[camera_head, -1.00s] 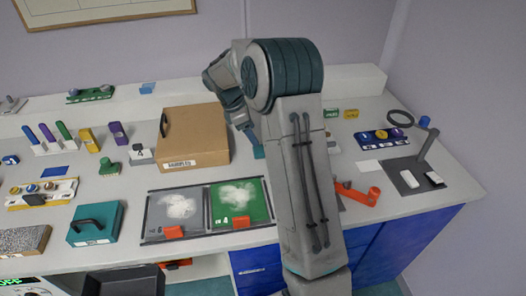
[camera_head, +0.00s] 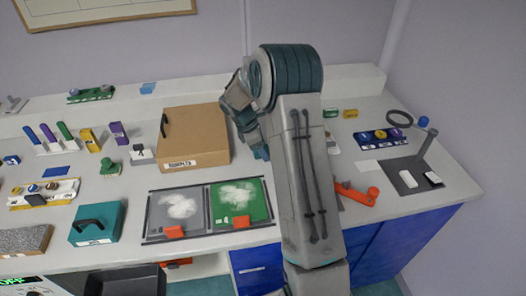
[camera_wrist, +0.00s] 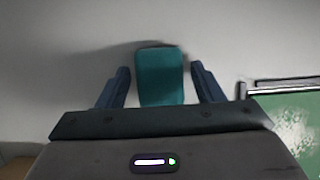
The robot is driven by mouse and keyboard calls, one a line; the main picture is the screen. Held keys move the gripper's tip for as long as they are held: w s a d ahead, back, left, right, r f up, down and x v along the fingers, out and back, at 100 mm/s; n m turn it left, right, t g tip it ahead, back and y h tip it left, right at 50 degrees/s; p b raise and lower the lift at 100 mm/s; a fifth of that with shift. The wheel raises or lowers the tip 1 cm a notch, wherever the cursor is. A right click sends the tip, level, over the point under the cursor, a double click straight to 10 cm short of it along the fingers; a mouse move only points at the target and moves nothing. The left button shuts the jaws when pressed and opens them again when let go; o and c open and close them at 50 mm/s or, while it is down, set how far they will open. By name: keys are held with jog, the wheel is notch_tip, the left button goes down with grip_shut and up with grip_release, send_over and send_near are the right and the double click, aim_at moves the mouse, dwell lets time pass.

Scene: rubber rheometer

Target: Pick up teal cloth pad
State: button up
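The teal cloth pad (camera_wrist: 160,78) is a small rounded rectangle lying on the pale worktop. In the wrist view it sits between the two dark blue fingers of my gripper (camera_wrist: 160,68), with a gap on each side. The fingers are apart, and neither visibly touches the pad. In the head view my gripper (camera_head: 259,150) points down at the worktop, right of the cardboard box and behind the green panel. There I cannot make out the pad apart from the gripper.
The cardboard box (camera_head: 193,137) stands left of my gripper. A two-part tray, grey and green (camera_head: 256,212), lies in front of it. An orange tool (camera_head: 357,194) and a dark stand (camera_head: 408,181) are to the right. A teal case (camera_head: 83,235) with a handle is at the left.

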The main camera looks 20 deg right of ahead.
jog(key=c, duration=0.7)
jog(key=shift+r, duration=0.4)
jog(key=r, duration=0.4)
jog(key=shift+s+d+b, duration=0.15)
jog(key=shift+s+b, duration=0.2)
jog(key=shift+s, duration=0.05)
jog(key=s+r, duration=0.2)
jog(key=s, duration=0.1)
jog(key=s+d+r, duration=0.1)
jog(key=s+r, duration=0.1)
jog(key=s, duration=0.2)
jog(key=s+d+r+b, duration=0.1)
jog(key=s+r, duration=0.1)
jog(key=s, duration=0.1)
jog(key=shift+s+d+r, duration=0.1)
jog(key=shift+s+d, duration=0.15)
jog(key=shift+s, duration=0.05)
jog(key=shift+o, duration=0.6)
